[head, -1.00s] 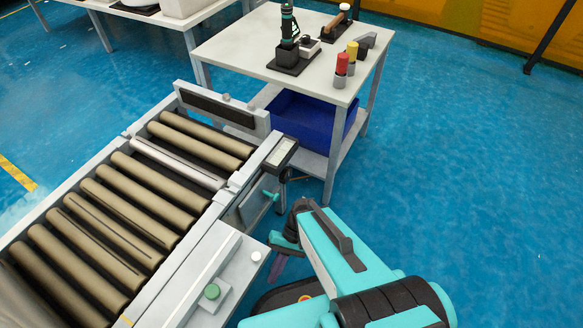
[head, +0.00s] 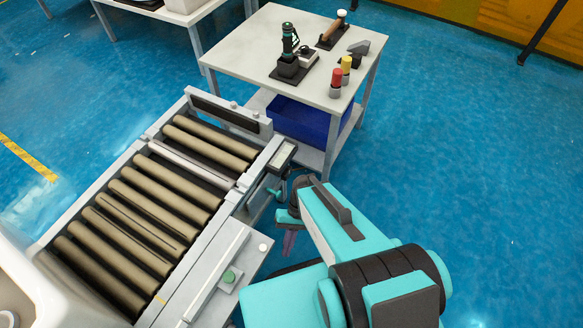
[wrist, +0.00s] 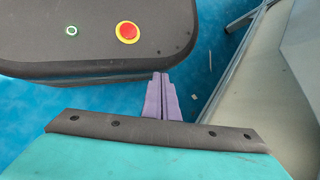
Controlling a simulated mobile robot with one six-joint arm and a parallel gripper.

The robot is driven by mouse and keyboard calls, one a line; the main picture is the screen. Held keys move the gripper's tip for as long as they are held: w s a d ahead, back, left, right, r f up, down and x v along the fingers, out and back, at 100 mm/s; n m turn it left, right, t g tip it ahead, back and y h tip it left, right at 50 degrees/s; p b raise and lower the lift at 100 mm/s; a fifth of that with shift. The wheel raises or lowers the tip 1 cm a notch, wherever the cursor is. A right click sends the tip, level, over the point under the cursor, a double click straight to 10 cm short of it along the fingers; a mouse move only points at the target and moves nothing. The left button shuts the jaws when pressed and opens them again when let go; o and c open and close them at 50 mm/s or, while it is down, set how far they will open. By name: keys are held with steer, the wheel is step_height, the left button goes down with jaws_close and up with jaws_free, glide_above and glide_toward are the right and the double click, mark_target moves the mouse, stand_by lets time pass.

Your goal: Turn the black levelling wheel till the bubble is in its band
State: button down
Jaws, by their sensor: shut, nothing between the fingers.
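The black levelling wheel cannot be clearly made out; dark parts below the box are small and partly behind my arm. My gripper (head: 289,244) hangs right of the conveyor frame, below and apart from the box. Its purple fingers (wrist: 161,96) are together and empty in the wrist view, beside my dark base.
The roller conveyor (head: 237,198) has a green button (head: 229,277) on its side and a teal handle (head: 274,193) near the box. A table (head: 250,40) with tools stands behind, a blue bin (head: 300,122) beneath. Floor at right is clear.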

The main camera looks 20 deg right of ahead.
steer(key=s+d+r+n+h+p, duration=0.1)
steer(key=d+r+p, duration=0.3)
steer(key=r+p, duration=0.6)
steer(key=s+d+r+h+p, duration=0.1)
steer(key=d+r+h+p, duration=0.2)
steer(key=r+p, duration=0.7)
steer(key=shift+d+r+n+h+p, duration=0.35)
steer(key=shift+r+n+h+p, duration=0.05)
steer(key=shift+p, duration=1.6)
